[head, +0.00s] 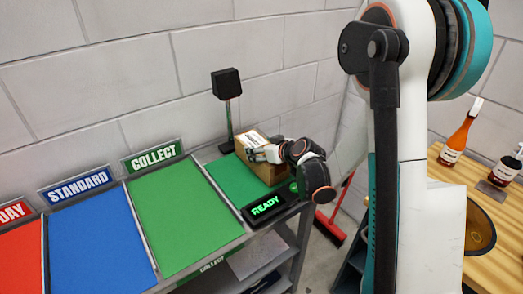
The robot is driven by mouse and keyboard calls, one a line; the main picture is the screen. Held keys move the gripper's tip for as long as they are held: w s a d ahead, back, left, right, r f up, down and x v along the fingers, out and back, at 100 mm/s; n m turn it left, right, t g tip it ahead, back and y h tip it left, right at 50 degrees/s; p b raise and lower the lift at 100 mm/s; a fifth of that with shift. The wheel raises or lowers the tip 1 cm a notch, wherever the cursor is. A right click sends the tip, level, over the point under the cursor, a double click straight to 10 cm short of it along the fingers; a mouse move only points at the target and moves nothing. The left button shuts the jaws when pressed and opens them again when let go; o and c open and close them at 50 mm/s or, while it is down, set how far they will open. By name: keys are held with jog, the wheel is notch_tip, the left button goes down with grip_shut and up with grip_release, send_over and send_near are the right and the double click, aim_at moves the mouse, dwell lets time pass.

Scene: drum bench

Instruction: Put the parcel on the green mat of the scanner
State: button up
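The parcel (245,141), a small brown cardboard box with a pale label on top, is at the right part of the scanner's green mat (230,179). It is over the mat's right part; I cannot tell whether it rests on the mat or is held just above it. My gripper (264,152) reaches in from the right and has its fingers around the parcel's right part, seemingly shut on it. The gripper and wrist hide part of the parcel's right side.
The scanner has a black head on a post (227,88) behind the mat and a lit READY display (266,205) in front. Green COLLECT (185,215), blue STANDARD (95,245) and red (20,262) bays lie empty to the left. A wooden table (450,185) with bottles is at right.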

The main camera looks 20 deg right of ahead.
jog(key=shift+f, duration=0.15)
jog(key=o, duration=2)
jog(key=shift+r, duration=0.25)
jog(key=p+v, duration=0.2)
jog(key=v, duration=1)
jog(key=shift+s+p, duration=0.1)
jog(key=shift+p, duration=0.3)
